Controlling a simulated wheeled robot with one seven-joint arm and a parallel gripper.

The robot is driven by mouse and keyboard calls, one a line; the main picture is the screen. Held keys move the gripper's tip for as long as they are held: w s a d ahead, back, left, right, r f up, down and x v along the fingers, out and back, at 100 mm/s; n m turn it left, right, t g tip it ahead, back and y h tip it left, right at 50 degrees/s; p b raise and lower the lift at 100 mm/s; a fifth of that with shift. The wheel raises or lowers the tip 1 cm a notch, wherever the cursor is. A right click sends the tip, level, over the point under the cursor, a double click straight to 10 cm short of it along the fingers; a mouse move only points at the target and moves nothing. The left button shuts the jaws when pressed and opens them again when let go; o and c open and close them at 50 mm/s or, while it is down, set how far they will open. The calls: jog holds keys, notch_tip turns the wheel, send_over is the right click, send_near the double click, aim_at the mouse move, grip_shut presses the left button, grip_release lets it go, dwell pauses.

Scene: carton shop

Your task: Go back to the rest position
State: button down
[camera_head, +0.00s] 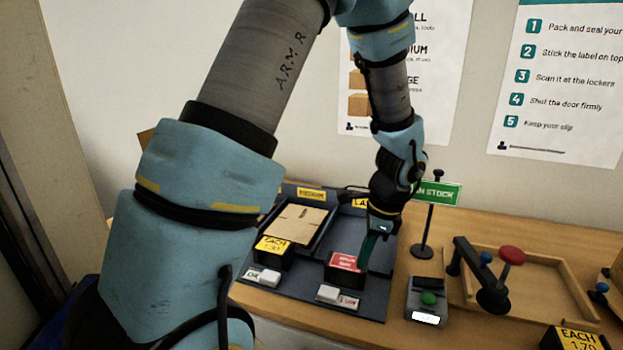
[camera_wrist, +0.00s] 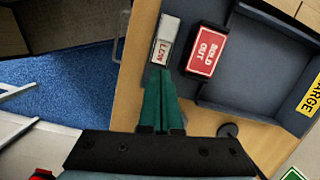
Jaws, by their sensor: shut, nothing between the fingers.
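My gripper (camera_head: 376,232) hangs fingers down over the dark tray (camera_head: 376,297) on the counter, beside the red card block. In the wrist view my gripper's green fingers (camera_wrist: 161,82) are together with nothing between them. Their tips are near the white LOW block (camera_wrist: 165,38), but I cannot tell whether they touch it. The red SOLD OUT block (camera_wrist: 206,50) stands just to the right of the fingertips in the wrist view. It also shows in the head view (camera_head: 346,262). My arm reaches across the head view and hides part of the counter's left side.
A flat carton (camera_head: 294,222) lies in the medium bay. A green IN STOCK sign (camera_head: 437,193) stands on a post right of my gripper. A device with a green button (camera_head: 427,301) and a wooden tray (camera_head: 541,266) with a red knob (camera_head: 512,255) stand further right.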

jog(key=a+r+n+h, duration=0.1)
jog(key=a+r+n, duration=0.3)
jog(key=a+n, duration=0.5)
jog(key=a+r+n+h, duration=0.1)
jog(key=a+r+n, duration=0.3)
jog(key=a+n, duration=0.6)
jog(key=s+a, duration=0.1)
jog(key=a, duration=0.2)
jog(key=shift+a+r+n+t, duration=0.15)
jog(key=shift+r+n+t, duration=0.15)
jog(key=shift+r+t, duration=0.1)
jog(key=c, duration=1.5)
grip_release()
jog(key=shift+w, duration=0.1)
